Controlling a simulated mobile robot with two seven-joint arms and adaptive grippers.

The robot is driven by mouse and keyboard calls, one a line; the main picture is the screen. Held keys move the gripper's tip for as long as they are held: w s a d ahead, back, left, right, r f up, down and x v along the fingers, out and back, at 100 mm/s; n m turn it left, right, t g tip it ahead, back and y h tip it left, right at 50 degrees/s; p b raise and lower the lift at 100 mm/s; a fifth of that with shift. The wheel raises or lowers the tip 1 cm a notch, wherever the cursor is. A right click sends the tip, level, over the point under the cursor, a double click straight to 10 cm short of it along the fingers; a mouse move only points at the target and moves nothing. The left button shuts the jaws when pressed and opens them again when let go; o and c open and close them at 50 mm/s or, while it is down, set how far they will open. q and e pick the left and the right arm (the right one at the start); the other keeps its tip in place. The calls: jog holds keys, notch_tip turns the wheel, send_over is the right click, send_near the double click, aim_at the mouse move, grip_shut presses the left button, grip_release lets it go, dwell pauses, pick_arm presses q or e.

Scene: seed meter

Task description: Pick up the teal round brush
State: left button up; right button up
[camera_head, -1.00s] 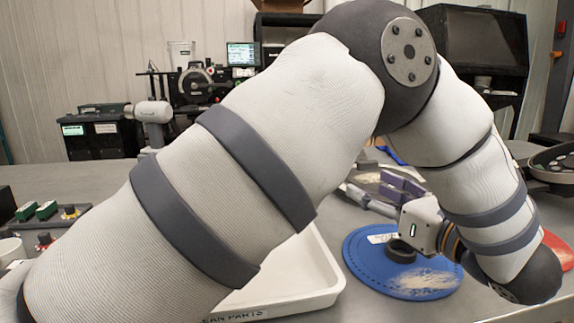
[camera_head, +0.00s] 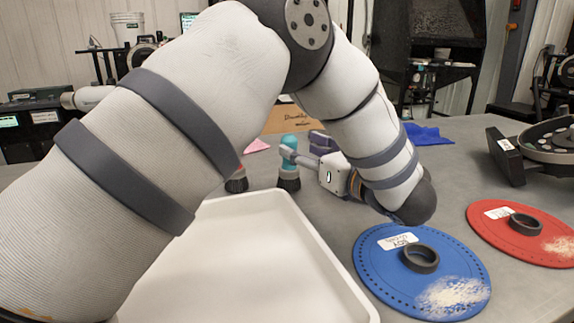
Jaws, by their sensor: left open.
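The teal round brush (camera_head: 289,157) stands upright on the grey table behind the white tray, with its dark bristles down. My left gripper (camera_head: 298,147) comes from the right side of the picture, with its fingers pointing left at the brush's teal handle. Its jaws are open. One finger overlaps the handle in the picture, and I cannot tell whether it touches. My left arm covers much of the left and middle of the view. My right gripper is not in view.
A white tray (camera_head: 330,285) fills the front middle. A blue disc (camera_head: 377,268) and a red disc (camera_head: 490,228) lie to the right. Another dark-bristled brush (camera_head: 237,182) stands left of the teal one, partly behind my arm. A cardboard box (camera_head: 284,121) and blue cloth (camera_head: 425,134) are behind.

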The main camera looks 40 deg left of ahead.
aim_at(292, 137)
pick_arm(q)
jog(key=a, duration=0.2)
jog(key=w+a, duration=0.1)
jog(key=a, duration=0.2)
jog(key=shift+a+r, duration=0.1)
jog(key=shift+a, duration=0.05)
jog(key=c, duration=1.3)
grip_shut()
jog(key=shift+r+p, duration=0.3)
jog(key=shift+r, duration=0.2)
jog(key=s+d+r, duration=0.2)
jog(key=d+r, duration=1)
jog(key=d, duration=0.2)
jog(key=shift+s, duration=0.25)
